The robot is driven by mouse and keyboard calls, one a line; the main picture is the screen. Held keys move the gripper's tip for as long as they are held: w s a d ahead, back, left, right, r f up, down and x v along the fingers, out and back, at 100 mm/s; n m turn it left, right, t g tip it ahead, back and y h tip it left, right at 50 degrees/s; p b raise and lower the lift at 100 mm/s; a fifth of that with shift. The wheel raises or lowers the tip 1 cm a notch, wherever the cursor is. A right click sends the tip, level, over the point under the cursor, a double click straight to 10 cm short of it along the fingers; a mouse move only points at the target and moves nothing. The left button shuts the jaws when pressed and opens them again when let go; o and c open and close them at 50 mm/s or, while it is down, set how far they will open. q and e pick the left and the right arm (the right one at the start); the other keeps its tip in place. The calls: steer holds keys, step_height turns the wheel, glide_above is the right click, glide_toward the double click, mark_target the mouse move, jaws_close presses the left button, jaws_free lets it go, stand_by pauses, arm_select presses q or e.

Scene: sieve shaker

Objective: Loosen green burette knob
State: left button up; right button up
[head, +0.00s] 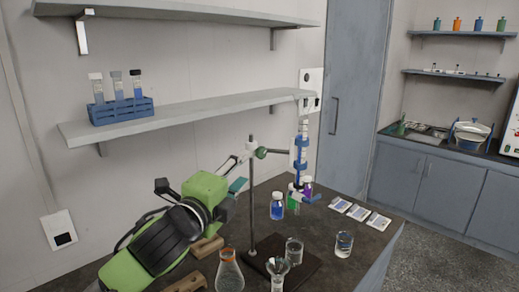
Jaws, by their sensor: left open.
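A burette (301,155) with blue parts stands upright, held by a clamp arm from the dark stand rod (252,210). A round green knob (261,153) sits at the joint of rod and clamp arm. My left gripper (245,170) is open and reaches in from the left, close to the rod. One finger is near the left side of the knob, the other with a teal pad is lower. Nothing shows between the fingers; I cannot tell if the upper one touches the knob. My right gripper is out of view.
A blue bottle (277,206), a green bottle (291,197) and a purple bottle (307,186) stand by the burette. A flask (229,272) and beakers (344,244) stand in front. Cards (358,213) lie at right. A shelf (190,115) hangs above my arm.

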mark_target(259, 154)
arm_select(q)
steer(key=p+x, duration=0.2)
steer(key=x, duration=0.8)
steer(key=shift+w+d+r, duration=0.15)
steer(key=shift+p+x, duration=0.3)
steer(key=shift+x, duration=0.55)
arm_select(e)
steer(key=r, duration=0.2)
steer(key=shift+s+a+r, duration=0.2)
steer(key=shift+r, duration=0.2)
